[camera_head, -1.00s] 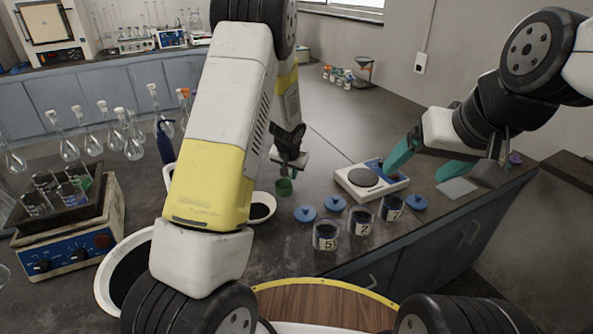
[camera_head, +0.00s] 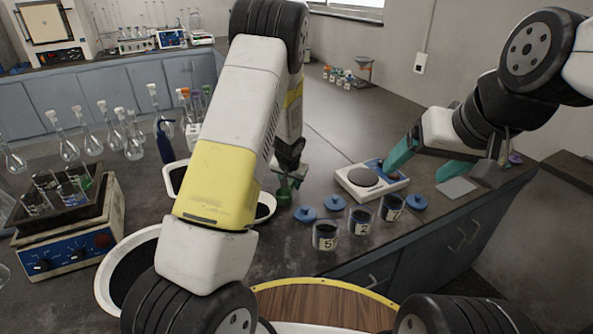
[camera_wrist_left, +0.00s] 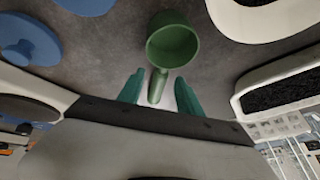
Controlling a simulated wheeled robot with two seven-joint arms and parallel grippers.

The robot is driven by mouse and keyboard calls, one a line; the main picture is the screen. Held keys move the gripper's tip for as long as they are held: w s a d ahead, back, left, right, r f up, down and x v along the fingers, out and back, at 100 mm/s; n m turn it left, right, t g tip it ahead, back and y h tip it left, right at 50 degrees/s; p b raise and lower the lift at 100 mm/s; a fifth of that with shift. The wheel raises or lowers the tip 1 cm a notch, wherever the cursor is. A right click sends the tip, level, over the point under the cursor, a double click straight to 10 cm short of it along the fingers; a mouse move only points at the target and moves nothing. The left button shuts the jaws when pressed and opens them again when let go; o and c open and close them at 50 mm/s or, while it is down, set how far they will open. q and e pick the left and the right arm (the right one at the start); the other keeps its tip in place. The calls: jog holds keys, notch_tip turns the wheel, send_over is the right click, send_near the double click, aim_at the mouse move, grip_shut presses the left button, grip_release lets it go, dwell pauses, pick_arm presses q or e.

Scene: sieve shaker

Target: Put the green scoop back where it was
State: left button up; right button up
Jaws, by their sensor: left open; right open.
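The green scoop (camera_head: 284,195) is on the dark bench at the middle of the head view, beside a white-rimmed dish. In the left wrist view the scoop's cup (camera_wrist_left: 172,45) is just beyond the fingertips and its handle lies between the two teal fingers. My left gripper (camera_wrist_left: 160,84) is open, with a gap on each side of the handle. In the head view my left gripper (camera_head: 289,178) is small and partly hidden around the scoop. My right gripper (camera_head: 414,174) is open and empty, beside the balance at the right.
A white balance (camera_head: 371,185) stands right of the scoop. Numbered jars (camera_head: 325,236) and blue lids (camera_head: 305,213) lie near the front edge. A large white bowl (camera_head: 105,286), a hotplate (camera_head: 75,240) and flasks (camera_head: 68,150) are at the left.

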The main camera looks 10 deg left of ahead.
pick_arm(q)
jog(key=shift+r, duration=0.1)
jog(key=shift+s+r, duration=0.1)
jog(key=shift+r, duration=0.2)
jog(key=s+a+r+n, duration=0.1)
jog(key=s+r, duration=0.4)
jog(key=r, duration=0.4)
jog(key=s+r, duration=0.5)
jog(key=r, duration=0.4)
jog(key=s+r+h, duration=0.1)
jog(key=s+r, duration=0.3)
jog(key=s, duration=0.4)
jog(key=s+r+h, duration=0.1)
jog(key=s+r, duration=0.4)
jog(key=s, duration=0.3)
jog(key=s+r+n, duration=0.1)
jog(key=s+r, duration=0.3)
jog(key=s, duration=0.4)
jog(key=shift+s+r+t+h, duration=0.25)
jog(key=shift+s+t+h, duration=0.05)
jog(key=shift+t+h, duration=0.1)
